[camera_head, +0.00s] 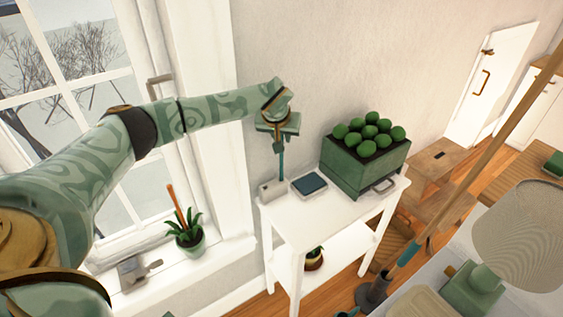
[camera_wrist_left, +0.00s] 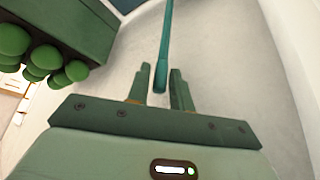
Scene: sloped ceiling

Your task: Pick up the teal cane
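The teal cane (camera_head: 281,164) stands upright at the left end of the white side table, its lower end by a small pale block (camera_head: 271,191). My left gripper (camera_head: 279,138) is over the top of the cane, pointing down. In the left wrist view the cane (camera_wrist_left: 165,45) runs in from the top edge, and its near end lies between the two fingers of my left gripper (camera_wrist_left: 161,75). Narrow gaps show on both sides of the cane, so the fingers are open around it. My right gripper is not in view.
A green crate of green balls (camera_head: 352,165) and a dark flat box (camera_head: 309,184) share the white table (camera_head: 300,222). A wall is close behind. A potted plant (camera_head: 187,236) stands on the windowsill. A long brown pole (camera_head: 475,160) slants across the right.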

